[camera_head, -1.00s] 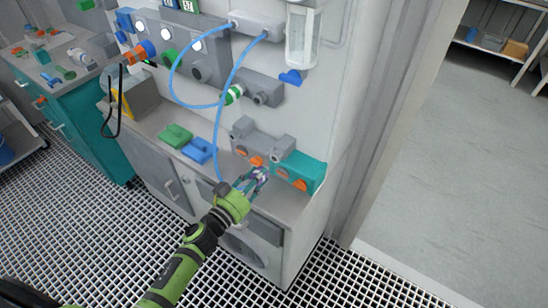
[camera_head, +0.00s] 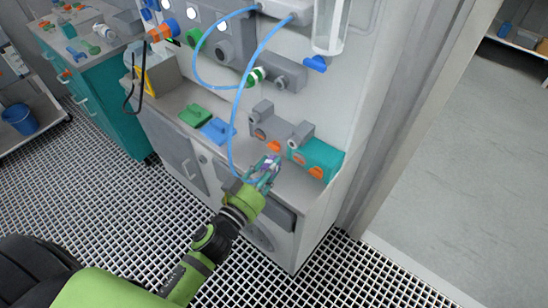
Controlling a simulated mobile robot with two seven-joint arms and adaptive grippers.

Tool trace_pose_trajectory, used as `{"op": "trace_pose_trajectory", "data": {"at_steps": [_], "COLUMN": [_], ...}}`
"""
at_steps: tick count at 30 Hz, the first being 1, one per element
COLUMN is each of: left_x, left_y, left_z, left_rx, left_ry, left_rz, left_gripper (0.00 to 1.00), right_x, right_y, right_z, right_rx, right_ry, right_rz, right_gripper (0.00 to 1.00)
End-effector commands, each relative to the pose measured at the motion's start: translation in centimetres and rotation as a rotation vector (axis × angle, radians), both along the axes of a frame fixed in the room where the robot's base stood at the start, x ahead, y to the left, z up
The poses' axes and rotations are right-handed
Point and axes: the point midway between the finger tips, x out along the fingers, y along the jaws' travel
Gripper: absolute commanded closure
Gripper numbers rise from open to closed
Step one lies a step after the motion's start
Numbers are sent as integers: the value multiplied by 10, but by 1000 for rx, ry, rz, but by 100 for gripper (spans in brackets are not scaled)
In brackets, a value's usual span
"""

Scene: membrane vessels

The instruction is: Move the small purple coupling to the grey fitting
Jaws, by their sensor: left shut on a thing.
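My left gripper (camera_head: 262,174) is shut on the small purple coupling (camera_head: 269,162), which shows between its fingertips, partly hidden by them. It is over the front of the grey bench top, in front of a low grey fitting block (camera_head: 272,122) with orange ports. The coupling appears apart from that block. Another grey fitting (camera_head: 282,73) sits higher on the wall panel, with a green and white ring (camera_head: 255,77) at its left end. I cannot tell which grey fitting is meant. My right gripper is not in view.
A teal block (camera_head: 318,158) with orange ports stands right of the grey block. A blue hose (camera_head: 236,120) hangs down close to the gripper's left. Green (camera_head: 196,115) and blue (camera_head: 218,131) pieces lie on the bench. Open grating floor lies in front.

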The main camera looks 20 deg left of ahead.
Motion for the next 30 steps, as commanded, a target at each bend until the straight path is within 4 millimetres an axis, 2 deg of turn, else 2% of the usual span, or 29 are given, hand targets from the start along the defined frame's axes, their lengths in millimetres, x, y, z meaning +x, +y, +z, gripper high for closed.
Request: {"op": "trace_pose_trajectory", "data": {"at_steps": [1,6,12,21,22,30], "left_x": [-14,-48,-69,-71,-71,-70], "left_y": [0,9,19,20,20,20], "left_z": [15,56,81,84,84,84], "left_rx": [-8,-13,-20,-20,-20,-19], "left_ry": [0,11,25,27,27,26], "left_rz": [32,136,199,206,206,205], "left_gripper": [100,100,100,100,100,100], "right_x": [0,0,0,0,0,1], "right_y": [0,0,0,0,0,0], "right_z": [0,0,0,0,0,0], "right_rx": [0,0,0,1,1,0], "right_ry": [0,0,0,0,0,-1], "right_rz": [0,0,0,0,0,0], "right_gripper": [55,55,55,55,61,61]}}
